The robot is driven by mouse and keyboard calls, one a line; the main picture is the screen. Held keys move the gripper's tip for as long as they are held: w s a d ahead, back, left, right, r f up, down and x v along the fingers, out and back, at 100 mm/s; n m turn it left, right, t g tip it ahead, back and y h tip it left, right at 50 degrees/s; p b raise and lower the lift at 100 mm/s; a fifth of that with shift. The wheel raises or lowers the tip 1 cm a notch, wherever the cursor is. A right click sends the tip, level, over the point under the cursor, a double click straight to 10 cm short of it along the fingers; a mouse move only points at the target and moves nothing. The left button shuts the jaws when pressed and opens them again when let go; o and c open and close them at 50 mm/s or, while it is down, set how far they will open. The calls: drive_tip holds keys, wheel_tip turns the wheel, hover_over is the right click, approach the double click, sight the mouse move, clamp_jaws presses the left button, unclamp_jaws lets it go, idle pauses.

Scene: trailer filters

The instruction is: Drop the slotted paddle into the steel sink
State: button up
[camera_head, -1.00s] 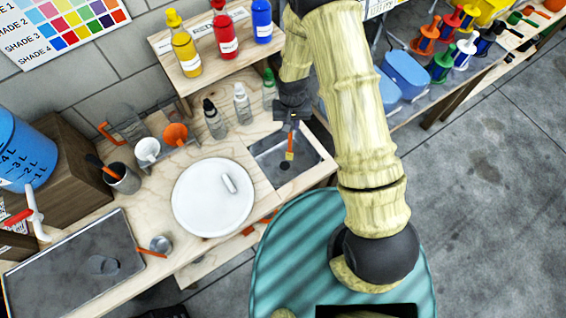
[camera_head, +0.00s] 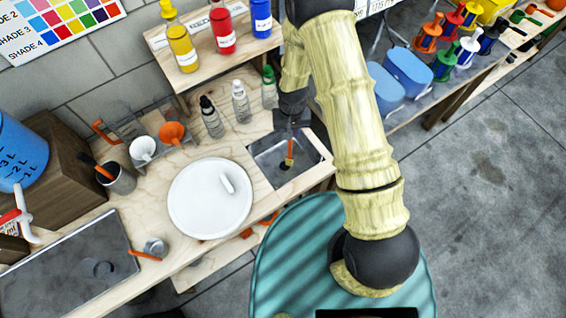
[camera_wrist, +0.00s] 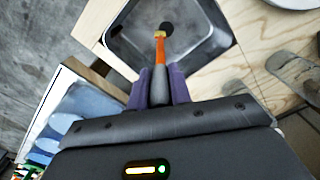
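The slotted paddle (camera_wrist: 159,50) has an orange shaft, a yellowish tip and a grey handle. My gripper (camera_wrist: 159,92) is shut on the grey handle, with a purple finger on each side. The paddle (camera_head: 289,152) also shows in the head view, hanging tip down below my gripper (camera_head: 291,128). The steel sink (camera_head: 268,158) is a square basin let into the wooden bench, with a dark round drain. In the wrist view the sink (camera_wrist: 205,58) lies beyond the paddle, whose tip appears over the basin near the drain. I cannot tell how high it is above the bottom.
A white round board (camera_head: 205,205) with a small white piece lies left of the sink. Clear bottles (camera_head: 242,102) stand behind it, and a shelf (camera_head: 215,65) holds yellow, red and blue bottles. A grey tray (camera_head: 70,270) is at the front left.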

drive_tip(key=o, duration=0.5)
drive_tip(key=shift+o, duration=0.2)
drive_tip(key=shift+r, duration=0.15)
wheel_tip(320, 180, up, 17)
drive_tip(key=b, duration=0.4)
drive_tip(key=shift+r, duration=0.1)
idle(0.6)
drive_tip(key=s+d+r+t, duration=0.1)
drive_tip(key=s+d+r, duration=0.1)
drive_tip(key=s+d, duration=0.4)
drive_tip(key=s+d+r+t, duration=0.1)
drive_tip(key=s+d+r, duration=0.2)
drive_tip(key=s+d, duration=0.3)
drive_tip(key=shift+s+d+m+t, duration=0.15)
drive_tip(key=shift+d+m+t, duration=0.2)
drive_tip(key=shift+d, duration=0.45)
